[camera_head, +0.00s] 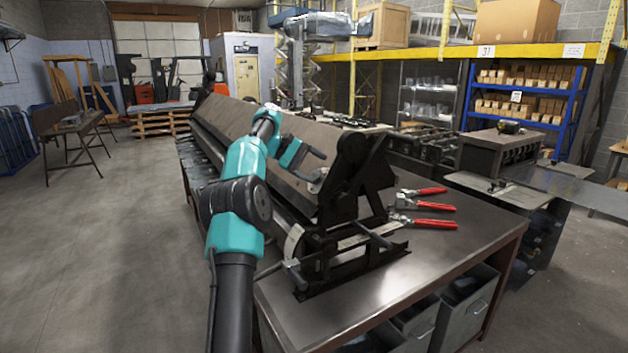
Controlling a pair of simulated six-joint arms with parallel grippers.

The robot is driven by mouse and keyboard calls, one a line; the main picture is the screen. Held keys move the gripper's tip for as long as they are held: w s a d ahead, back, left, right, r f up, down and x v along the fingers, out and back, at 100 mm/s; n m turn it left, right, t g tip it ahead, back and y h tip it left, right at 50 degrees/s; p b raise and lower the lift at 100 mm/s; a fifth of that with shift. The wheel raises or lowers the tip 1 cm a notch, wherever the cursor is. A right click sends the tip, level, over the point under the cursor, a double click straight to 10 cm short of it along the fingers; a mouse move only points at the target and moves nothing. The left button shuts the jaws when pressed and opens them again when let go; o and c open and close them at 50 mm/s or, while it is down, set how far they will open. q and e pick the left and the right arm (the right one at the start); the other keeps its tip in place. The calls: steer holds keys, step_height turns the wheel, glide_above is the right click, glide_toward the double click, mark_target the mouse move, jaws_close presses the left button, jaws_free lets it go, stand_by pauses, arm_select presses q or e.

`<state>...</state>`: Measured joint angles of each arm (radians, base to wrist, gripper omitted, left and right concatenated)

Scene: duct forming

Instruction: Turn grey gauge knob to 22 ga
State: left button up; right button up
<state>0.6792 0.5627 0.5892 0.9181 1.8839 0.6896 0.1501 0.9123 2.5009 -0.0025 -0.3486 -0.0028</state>
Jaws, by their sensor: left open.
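The long dark sheet-metal brake (255,138) lies along the bench, with its black end frame (352,185) toward me. A small grey rounded part (318,181) sits on its near end; it may be the gauge knob, but no 22 ga marking can be read. My left gripper (317,167) is at the end of the teal arm, open, its fingers close to this grey part. I cannot tell whether they touch it. A pale curved plate (293,242) shows lower on the brake's end. My right gripper is not in view.
Red-handled hand tools (433,206) lie on the bench top (385,285) right of the brake. The front of the bench top is clear. Open drawers (465,305) show beneath it. Another machine (497,152) and a blue shelf rack (566,115) stand behind at right.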

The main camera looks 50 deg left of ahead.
arm_select(q)
steer(key=s+d+r, duration=0.1)
steer(key=s+d, duration=0.7)
steer(key=d, duration=0.1)
steer(key=shift+s+d, duration=0.2)
steer(key=shift+d, duration=0.1)
steer(key=shift+a, duration=0.1)
stand_by(0.4)
steer(key=n+t+y, duration=0.6)
steer(key=n+t, duration=0.5)
steer(key=n, duration=0.8)
glide_toward(313, 176)
steer(key=a+v, duration=0.1)
steer(key=v, duration=0.7)
steer(key=shift+w+d+r, duration=0.1)
steer(key=shift+d+r, duration=0.05)
steer(key=shift+d, duration=0.15)
steer(key=shift+w, duration=0.1)
steer(key=x, duration=1.7)
steer(key=shift+w+d, duration=0.1)
steer(key=shift+d, duration=0.15)
steer(key=shift+c, duration=0.2)
